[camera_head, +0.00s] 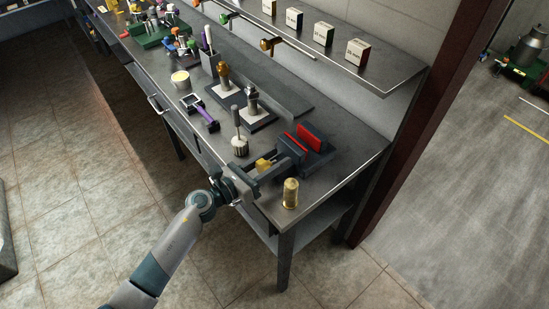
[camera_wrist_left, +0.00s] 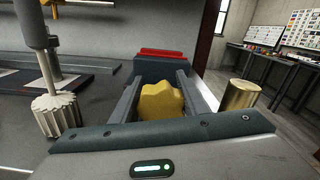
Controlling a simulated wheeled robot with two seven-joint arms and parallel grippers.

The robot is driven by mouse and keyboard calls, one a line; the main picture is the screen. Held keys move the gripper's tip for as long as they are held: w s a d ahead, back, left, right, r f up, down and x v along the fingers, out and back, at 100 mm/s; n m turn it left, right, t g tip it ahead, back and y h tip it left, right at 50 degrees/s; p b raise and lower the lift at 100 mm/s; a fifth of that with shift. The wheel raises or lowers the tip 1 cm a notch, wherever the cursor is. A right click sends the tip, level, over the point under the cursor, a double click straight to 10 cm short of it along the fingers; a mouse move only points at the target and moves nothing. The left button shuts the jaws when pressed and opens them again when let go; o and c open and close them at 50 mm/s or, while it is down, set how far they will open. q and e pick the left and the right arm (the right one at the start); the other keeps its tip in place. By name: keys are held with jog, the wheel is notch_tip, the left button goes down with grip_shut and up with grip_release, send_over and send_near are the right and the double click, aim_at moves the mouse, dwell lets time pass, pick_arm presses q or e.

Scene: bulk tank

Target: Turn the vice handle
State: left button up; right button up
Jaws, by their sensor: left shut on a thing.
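The vice (camera_head: 292,152) stands near the front right corner of the workbench. It is dark blue-grey with red jaw faces, and its red top also shows in the left wrist view (camera_wrist_left: 161,54). Its handle is a yellow lobed knob (camera_head: 263,164) on the side facing me. My left gripper (camera_head: 266,168) reaches it from the bench's front edge. In the left wrist view the two fingers lie on either side of the yellow knob (camera_wrist_left: 161,103), shut on it. My right gripper is in neither view.
A brass cylinder (camera_head: 290,193) stands close to the right of the gripper. A ribbed metal tool with a grey handle (camera_head: 239,144) stands to the left. Further left are a purple-handled tool (camera_head: 207,117) and a yellow-topped cup (camera_head: 180,79). Small boxes (camera_head: 357,52) line the shelf behind.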

pick_arm(q)
jog(key=shift+n, duration=0.5)
jog(key=o, duration=1.1)
jog(key=shift+c, duration=0.2)
jog(key=shift+a, duration=0.1)
jog(key=shift+s+a+f, duration=0.1)
jog(key=shift+s+a, duration=0.15)
jog(key=shift+a, duration=0.15)
jog(key=b+v, duration=0.5)
jog(key=v, duration=1.1)
jog(key=shift+s+a, duration=0.15)
